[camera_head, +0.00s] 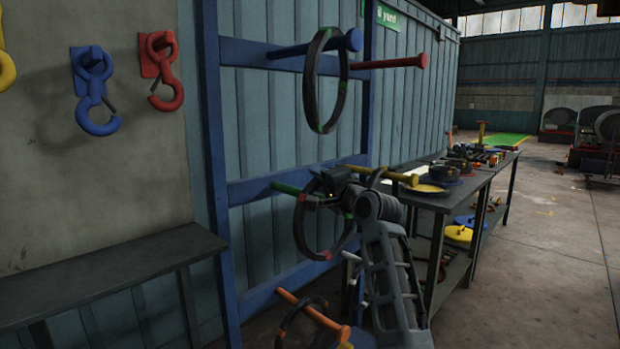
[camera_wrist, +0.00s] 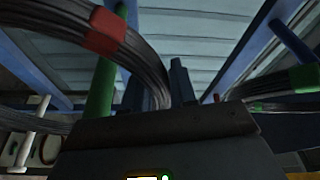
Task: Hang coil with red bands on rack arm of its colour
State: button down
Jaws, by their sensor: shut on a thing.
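The coil with red bands (camera_head: 299,232) is a dark ring beside the blue rack, at middle height. My gripper (camera_head: 308,202) is shut on its upper rim. In the wrist view the coil (camera_wrist: 145,58) runs down between my fingers (camera_wrist: 158,90), and a red band (camera_wrist: 105,30) shows to their left. The green rack arm (camera_head: 284,188) is close to the coil; in the wrist view the coil crosses in front of the green arm (camera_wrist: 103,90). I cannot tell whether that arm passes through the ring. The red rack arm (camera_head: 395,62) is higher up on the right and bare.
A coil with green bands (camera_head: 309,95) hangs on the blue rack arm (camera_head: 340,42). A yellow arm (camera_head: 400,178) is right of my gripper. A coil with orange bands (camera_head: 290,322) is low by the orange arm (camera_head: 312,314). A cluttered workbench (camera_head: 440,203) stands right.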

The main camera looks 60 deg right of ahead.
jog(key=s+a, duration=0.2)
jog(key=s, duration=0.8)
jog(key=s+a+r+p, duration=0.1)
jog(key=s+a, duration=0.1)
jog(key=s, duration=0.8)
jog(key=shift+a, duration=0.4)
jog(key=shift+r, duration=0.15)
